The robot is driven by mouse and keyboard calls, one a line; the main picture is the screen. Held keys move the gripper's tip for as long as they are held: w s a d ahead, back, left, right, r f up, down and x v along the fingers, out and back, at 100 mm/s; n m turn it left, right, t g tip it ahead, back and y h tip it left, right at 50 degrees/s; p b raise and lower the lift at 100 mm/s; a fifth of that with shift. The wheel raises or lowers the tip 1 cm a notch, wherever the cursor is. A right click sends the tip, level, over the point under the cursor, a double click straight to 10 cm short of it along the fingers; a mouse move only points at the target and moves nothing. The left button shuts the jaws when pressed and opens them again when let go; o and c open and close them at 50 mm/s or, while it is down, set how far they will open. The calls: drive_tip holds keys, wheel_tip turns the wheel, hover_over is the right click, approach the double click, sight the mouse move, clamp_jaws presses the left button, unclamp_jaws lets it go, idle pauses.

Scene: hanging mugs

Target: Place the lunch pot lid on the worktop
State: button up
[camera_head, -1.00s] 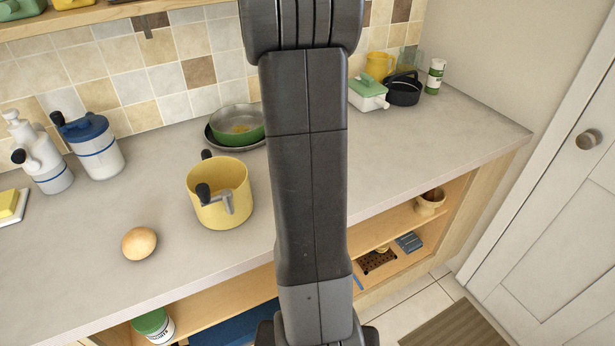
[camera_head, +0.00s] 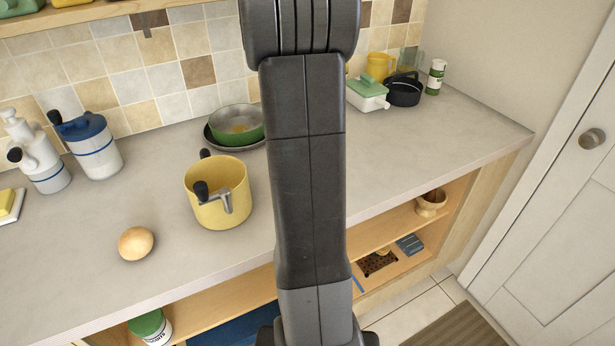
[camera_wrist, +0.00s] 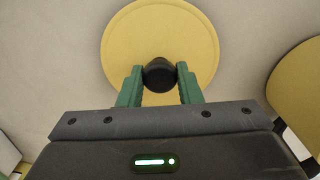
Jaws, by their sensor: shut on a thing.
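The lunch pot lid is a round yellow disc (camera_wrist: 125,50) with a black knob, seen from above in the wrist view. My gripper (camera_wrist: 160,76) has its green fingers shut on the black knob at the lid's middle. The pale grey worktop (camera_head: 400,150) lies behind the lid in the wrist view (camera_wrist: 50,60). I cannot tell whether the lid touches it. In the head view my own arm hides the gripper and the lid. A yellow pot (camera_head: 232,185) with black grips stands on the worktop left of my arm; a yellow rounded thing (camera_wrist: 300,90) is right of the lid in the wrist view.
A green bowl (camera_head: 240,135) sits on a dark plate behind the yellow pot. A round tan object (camera_head: 136,243) lies near the front edge. White and blue containers (camera_head: 95,150) stand at the left. A green-lidded dish (camera_head: 368,95) and black pot (camera_head: 403,92) stand back right.

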drive_tip(key=shift+f, duration=0.25)
drive_tip(key=o, duration=1.4)
wheel_tip(320, 180, up, 14)
drive_tip(key=shift+f, duration=0.1)
idle(0.3)
wheel_tip(320, 180, down, 14)
drive_tip(key=shift+r, duration=0.3)
idle(0.3)
